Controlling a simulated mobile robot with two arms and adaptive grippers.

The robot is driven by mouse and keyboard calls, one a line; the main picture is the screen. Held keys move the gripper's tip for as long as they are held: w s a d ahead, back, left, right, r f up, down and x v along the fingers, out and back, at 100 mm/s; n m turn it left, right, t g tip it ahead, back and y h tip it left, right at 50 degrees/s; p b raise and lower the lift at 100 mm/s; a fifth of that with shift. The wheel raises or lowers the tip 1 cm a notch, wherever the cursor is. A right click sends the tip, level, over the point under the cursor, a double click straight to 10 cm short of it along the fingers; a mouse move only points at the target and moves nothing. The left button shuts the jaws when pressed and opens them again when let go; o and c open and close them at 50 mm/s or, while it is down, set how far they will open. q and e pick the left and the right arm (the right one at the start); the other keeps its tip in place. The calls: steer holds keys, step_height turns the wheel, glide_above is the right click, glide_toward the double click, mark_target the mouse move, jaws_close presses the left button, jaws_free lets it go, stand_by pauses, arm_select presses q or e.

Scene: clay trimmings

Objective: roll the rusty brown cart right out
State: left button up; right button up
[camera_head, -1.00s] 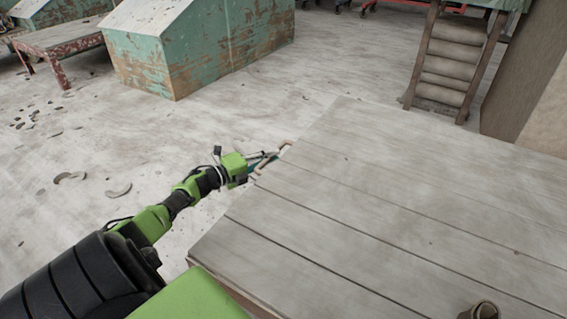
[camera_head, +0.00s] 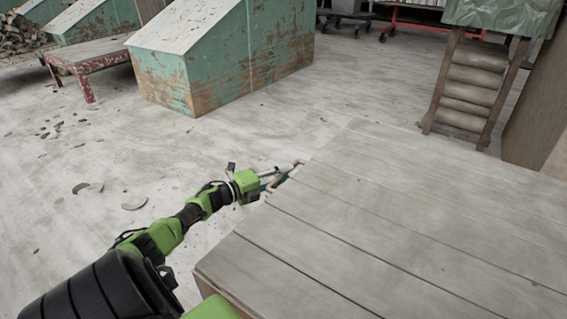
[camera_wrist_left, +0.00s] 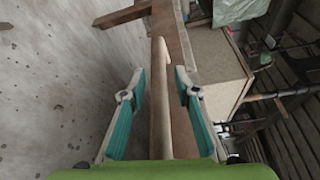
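My left gripper (camera_head: 285,176) reaches beside the left edge of a grey-brown plank-topped piece (camera_head: 400,210) in the head view. In the left wrist view its teal-padded fingers (camera_wrist_left: 160,88) are apart, with a slim brown bar (camera_wrist_left: 159,95) running between them. Gaps show on both sides of the bar, so it does not look gripped. I cannot tell whether this bar belongs to the rusty brown cart or which piece is that cart. My right gripper is out of view.
A worn green slant-topped bin (camera_head: 220,60) and a low red-legged table (camera_head: 95,62) stand at the back left. Wheeled racks (camera_head: 345,17) are far back. The floor on the left is mostly open, with scattered clay scraps (camera_head: 134,203).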

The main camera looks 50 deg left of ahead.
arm_select(q)
steer(key=shift+s, duration=0.1)
steer(key=f+v, duration=0.1)
steer(key=v, duration=1)
steer(key=shift+s+r, duration=0.35)
steer(key=shift+r, duration=0.15)
